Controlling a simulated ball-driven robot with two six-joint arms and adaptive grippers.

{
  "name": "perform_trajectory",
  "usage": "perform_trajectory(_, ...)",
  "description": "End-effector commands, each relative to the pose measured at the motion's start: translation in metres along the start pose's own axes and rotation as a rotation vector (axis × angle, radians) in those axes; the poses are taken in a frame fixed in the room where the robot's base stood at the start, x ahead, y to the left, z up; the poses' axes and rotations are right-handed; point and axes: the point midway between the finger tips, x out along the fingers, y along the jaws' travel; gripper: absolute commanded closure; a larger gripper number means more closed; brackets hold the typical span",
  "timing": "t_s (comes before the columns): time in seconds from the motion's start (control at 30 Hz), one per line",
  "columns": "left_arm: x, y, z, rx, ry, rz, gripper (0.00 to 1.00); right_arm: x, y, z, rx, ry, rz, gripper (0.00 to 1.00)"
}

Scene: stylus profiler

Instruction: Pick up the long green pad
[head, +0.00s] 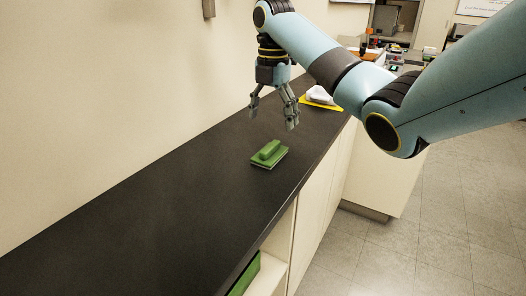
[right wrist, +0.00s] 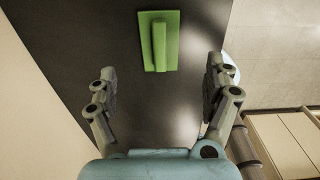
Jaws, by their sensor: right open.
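The long green pad (head: 269,154) lies on the dark countertop, a flat green plate with a raised long grip along its middle. It also shows in the right wrist view (right wrist: 158,42), ahead of and between the fingers, not touched by them. My right gripper (head: 273,119) is open and empty, pointing down above the counter, a little above and behind the pad in the head view. In the right wrist view its fingers (right wrist: 161,85) are spread wide. My left gripper is not in view.
The dark counter (head: 150,210) runs along a beige wall and is clear around the pad. A white object (head: 319,95) sits on a yellow sheet (head: 322,104) farther back. Another green item (head: 246,274) shows in an open shelf below the counter's front edge.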

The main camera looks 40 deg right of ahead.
Motion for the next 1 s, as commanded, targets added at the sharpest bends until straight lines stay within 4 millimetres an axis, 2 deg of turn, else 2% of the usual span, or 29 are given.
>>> perform_trajectory(0.03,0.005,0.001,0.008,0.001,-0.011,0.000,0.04,0.014,-0.001,-0.001,0.000,0.002,-0.003,0.15)
perform_trajectory(0.2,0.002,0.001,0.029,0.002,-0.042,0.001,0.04,0.033,0.000,0.000,0.001,0.000,-0.002,0.15)
perform_trajectory(0.27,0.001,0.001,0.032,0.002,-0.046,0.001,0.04,0.036,0.000,0.000,0.000,0.000,-0.002,0.15)
perform_trajectory(0.37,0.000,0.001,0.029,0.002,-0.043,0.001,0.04,0.046,0.000,-0.003,0.000,0.002,-0.002,0.15)
perform_trajectory(0.6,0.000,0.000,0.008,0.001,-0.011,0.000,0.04,0.083,0.002,-0.006,0.001,0.001,-0.003,0.15)
perform_trajectory(0.9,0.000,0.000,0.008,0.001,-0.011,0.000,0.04,0.089,0.002,-0.005,0.000,0.000,-0.001,0.15)
perform_trajectory(1.0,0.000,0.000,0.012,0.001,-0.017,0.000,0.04,0.089,0.002,-0.005,0.000,0.000,-0.001,0.27)
